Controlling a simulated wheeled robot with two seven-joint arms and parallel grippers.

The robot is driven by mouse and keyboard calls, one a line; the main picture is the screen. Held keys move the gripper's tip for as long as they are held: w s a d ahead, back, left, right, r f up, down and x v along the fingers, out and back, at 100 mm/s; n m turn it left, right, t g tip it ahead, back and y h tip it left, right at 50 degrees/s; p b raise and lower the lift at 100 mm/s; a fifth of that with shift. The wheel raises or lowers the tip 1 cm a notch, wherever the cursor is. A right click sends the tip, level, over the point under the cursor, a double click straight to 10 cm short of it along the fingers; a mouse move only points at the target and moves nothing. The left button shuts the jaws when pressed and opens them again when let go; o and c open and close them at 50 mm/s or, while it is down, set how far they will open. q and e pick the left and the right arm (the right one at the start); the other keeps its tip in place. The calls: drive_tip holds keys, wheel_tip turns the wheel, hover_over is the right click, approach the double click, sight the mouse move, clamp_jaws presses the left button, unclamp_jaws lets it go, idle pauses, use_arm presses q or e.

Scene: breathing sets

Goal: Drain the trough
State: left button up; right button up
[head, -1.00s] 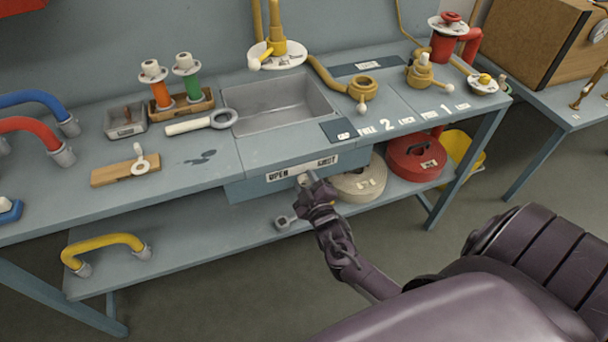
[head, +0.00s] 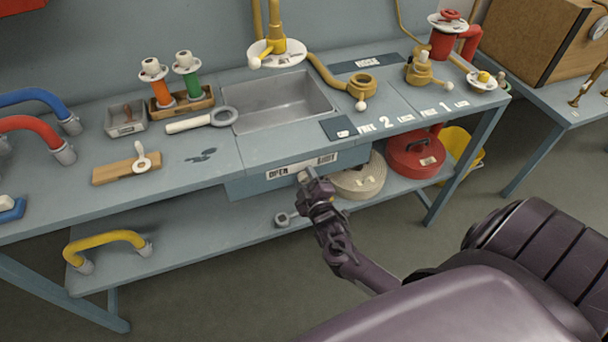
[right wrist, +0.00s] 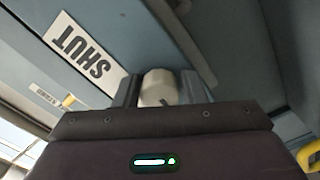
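The trough (head: 262,121) is a grey rectangular basin set in the bench. I cannot tell how much water is in it. On the bench front below it is a label plate (head: 283,171) reading OPEN at its left; SHUT (right wrist: 88,55) reads clearly in the right wrist view. My right gripper (head: 306,177) is just below this plate. In the right wrist view its two fingers stand on either side of a pale rounded knob (right wrist: 158,87) and appear closed on it. The knob's stem is hidden. My left gripper is not in view.
A yellow tap (head: 277,45) stands behind the trough. A white-handled ring tool (head: 222,117) lies left of it. The floor in front is clear.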

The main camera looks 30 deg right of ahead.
sight(307, 182)
drive_tip(key=o, duration=0.3)
drive_tip(key=shift+s, duration=0.1)
drive_tip(key=v, duration=0.7)
drive_tip(key=shift+s+a, duration=0.1)
drive_tip(key=shift+s, duration=0.2)
drive_tip(key=shift+f, duration=0.15)
drive_tip(key=s+a+f+m+g+y, duration=0.15)
drive_tip(key=s+f+g, duration=0.35)
drive_tip(key=f, duration=0.8)
drive_tip(key=s+a+f+m+g+y, duration=0.1)
drive_tip(key=s+a+f+m+g, duration=0.15)
drive_tip(key=s+f, duration=0.75)
drive_tip(key=s+a+f+m+g, duration=0.1)
drive_tip(key=s+f+g, duration=0.3)
drive_tip(key=s+f, duration=0.4)
drive_tip(key=s+a+f+m+g+y, duration=0.1)
drive_tip(key=s+a+f+g, duration=0.2)
drive_tip(key=s+f+g, duration=0.2)
drive_tip(key=s+f, duration=0.3)
drive_tip(key=s, duration=0.4)
drive_tip(key=shift+s+f, duration=0.25)
drive_tip(key=shift+s, duration=0.15)
